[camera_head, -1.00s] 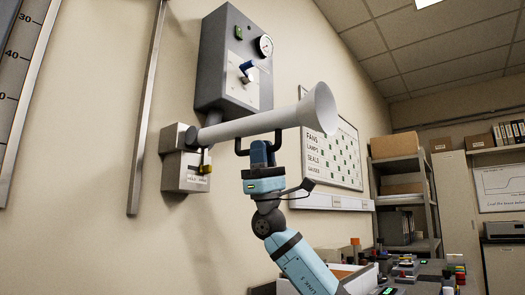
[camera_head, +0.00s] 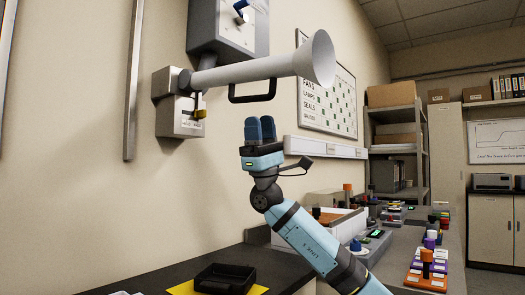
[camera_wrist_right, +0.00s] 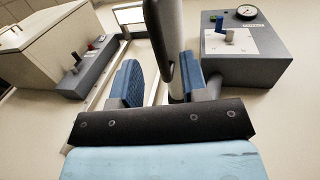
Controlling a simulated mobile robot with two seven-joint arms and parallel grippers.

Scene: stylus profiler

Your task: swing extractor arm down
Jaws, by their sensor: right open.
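The extractor arm (camera_head: 245,71) is a pale grey tube ending in a flared white hood (camera_head: 318,60). It sticks out from a grey wall bracket (camera_head: 178,118), sloping slightly up to the right. A black U-shaped handle (camera_head: 252,99) hangs under the tube. My right gripper (camera_head: 261,128) is just below the handle in the head view, pointing up, with a small gap to it and nothing held. In the right wrist view its blue fingers (camera_wrist_right: 168,88) stand apart, with part of the grey arm (camera_wrist_right: 163,25) showing behind and between them. My left gripper is out of view.
A grey wall box (camera_head: 228,28) with a blue lever is above the tube. It shows with its gauge in the wrist view (camera_wrist_right: 245,45). A dark bench with a black tray (camera_head: 224,278) is below, with several coloured items at the right. The air below the tube at left is clear.

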